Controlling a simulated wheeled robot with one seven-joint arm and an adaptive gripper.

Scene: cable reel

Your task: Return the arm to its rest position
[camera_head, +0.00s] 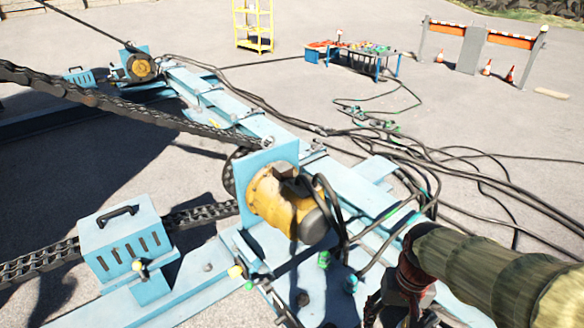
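My arm (490,272), in a tan-green sleeve, reaches in from the lower right corner of the head view. Its dark and reddish-brown end bends down, and my gripper (395,312) is at the bottom edge, partly cut off. The fingertips do not show clearly, so I cannot tell whether it is open or holds anything. It appears in front of the light blue steel frame of the cable reel (180,315), to the right of a yellow motor (282,202). Whether it touches the frame is unclear.
Black hoses (450,170) cross the frame and ground at right. A blue vented box (125,240) and heavy chains (110,100) are at left. A tool table (385,62), yellow shelf (254,25) and orange-white barrier (490,38) with cones stand behind. Open pavement surrounds them.

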